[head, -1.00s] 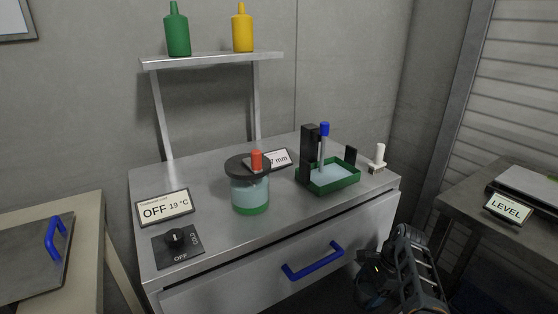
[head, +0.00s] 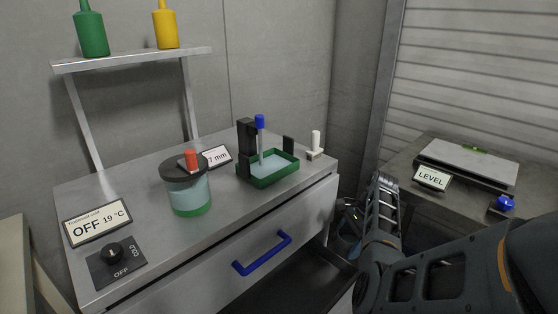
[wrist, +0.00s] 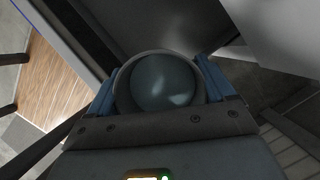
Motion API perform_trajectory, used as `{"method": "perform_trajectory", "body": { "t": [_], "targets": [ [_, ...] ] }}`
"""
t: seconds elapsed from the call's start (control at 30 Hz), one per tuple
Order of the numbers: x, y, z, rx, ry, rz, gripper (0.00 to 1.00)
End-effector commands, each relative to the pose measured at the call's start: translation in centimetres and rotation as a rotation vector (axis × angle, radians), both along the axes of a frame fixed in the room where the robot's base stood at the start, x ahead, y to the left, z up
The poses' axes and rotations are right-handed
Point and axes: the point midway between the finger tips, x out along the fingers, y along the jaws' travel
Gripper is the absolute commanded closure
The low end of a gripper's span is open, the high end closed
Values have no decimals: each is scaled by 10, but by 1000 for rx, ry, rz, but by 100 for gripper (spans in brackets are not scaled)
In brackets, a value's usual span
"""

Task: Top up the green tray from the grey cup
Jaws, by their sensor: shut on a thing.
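The green tray (head: 270,182) sits on the steel bench top in the head view, with pale blue liquid in it. A black upright and a blue-capped rod (head: 261,140) stand at the tray. My gripper (wrist: 160,84) is shut on the grey cup (wrist: 127,72), its blue fingers on both sides of the rim. The wrist view looks down into the cup, and a bluish, glossy liquid surface shows inside. In the head view my gripper is low, right of the bench and below the tray's height; the cup is mostly hidden there by my arm.
A lidded jar (head: 189,192) with a red knob stands left of the tray. A white peg (head: 315,144) stands at the bench's right end. A blue-handled drawer (head: 262,253) is in front. A side table with a LEVEL sign (head: 431,178) and plate is at right.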

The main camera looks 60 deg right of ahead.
Motion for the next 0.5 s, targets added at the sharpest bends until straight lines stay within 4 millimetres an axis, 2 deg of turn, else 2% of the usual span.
{"method": "perform_trajectory", "body": {
  "t": [0.1, 0.3, 0.5],
  "targets": [
    [-16, -17, 28, -3, -3, -62, 53],
    [-41, -32, 65, -3, -5, -159, 53],
    [-51, -38, 81, -6, -4, -204, 53]
  ]
}}
